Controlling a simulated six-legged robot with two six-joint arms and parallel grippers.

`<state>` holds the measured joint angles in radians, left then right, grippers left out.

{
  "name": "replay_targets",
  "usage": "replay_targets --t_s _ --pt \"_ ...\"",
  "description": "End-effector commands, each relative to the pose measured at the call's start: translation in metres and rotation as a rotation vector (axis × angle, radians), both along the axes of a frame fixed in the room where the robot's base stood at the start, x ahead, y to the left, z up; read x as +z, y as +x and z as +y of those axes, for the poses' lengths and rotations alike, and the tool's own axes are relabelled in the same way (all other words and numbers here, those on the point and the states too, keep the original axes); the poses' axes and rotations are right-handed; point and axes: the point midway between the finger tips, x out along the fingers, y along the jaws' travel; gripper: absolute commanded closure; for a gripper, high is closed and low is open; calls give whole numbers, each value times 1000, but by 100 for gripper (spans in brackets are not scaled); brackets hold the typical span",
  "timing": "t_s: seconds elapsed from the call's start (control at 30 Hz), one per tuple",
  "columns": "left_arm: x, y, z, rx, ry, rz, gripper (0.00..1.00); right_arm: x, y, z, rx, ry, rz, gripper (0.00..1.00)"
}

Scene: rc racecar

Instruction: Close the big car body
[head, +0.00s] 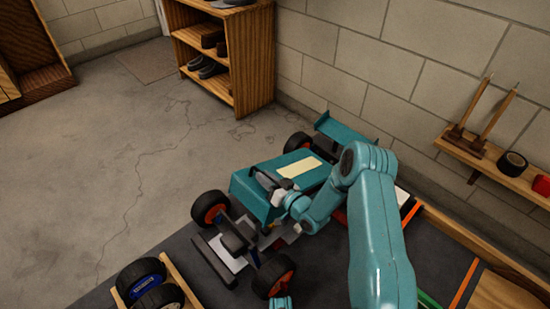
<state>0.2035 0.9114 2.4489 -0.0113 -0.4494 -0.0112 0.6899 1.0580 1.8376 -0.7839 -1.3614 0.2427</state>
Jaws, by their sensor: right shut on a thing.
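The big racecar stands on the dark bench top. Its teal car body (257,197) has a pale panel on top and a rear wing (343,131) at the back. The body's front edge sits raised above the chassis (240,238), whose front end and inner parts show uncovered. My right arm reaches in from the bottom right, and my right gripper (272,190) is shut on the body near its front. The arm hides the near side of the body and part of the chassis. My left gripper does not show clearly; only a small teal piece shows at the bottom edge.
Black wheels with orange rims (273,275) stick out beside the chassis. Spare tyres (150,287) lie in a wooden rack at the bottom left. A wooden shelf (250,60) stands behind, and a wall ledge (500,165) holds tools and tape at right.

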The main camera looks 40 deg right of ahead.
Motion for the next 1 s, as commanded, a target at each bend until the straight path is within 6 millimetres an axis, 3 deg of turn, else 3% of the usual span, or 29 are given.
replay_targets --t_s 0.1,0.4,0.7,1.0 --pt "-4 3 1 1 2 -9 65 -33 -1 17 6 -91 -11 100" --pt "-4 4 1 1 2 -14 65 -91 -2 34 7 -273 -30 100" --pt "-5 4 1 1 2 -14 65 -117 0 39 8 -349 -37 100" --pt "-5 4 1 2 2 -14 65 -121 1 40 10 -357 -34 100"
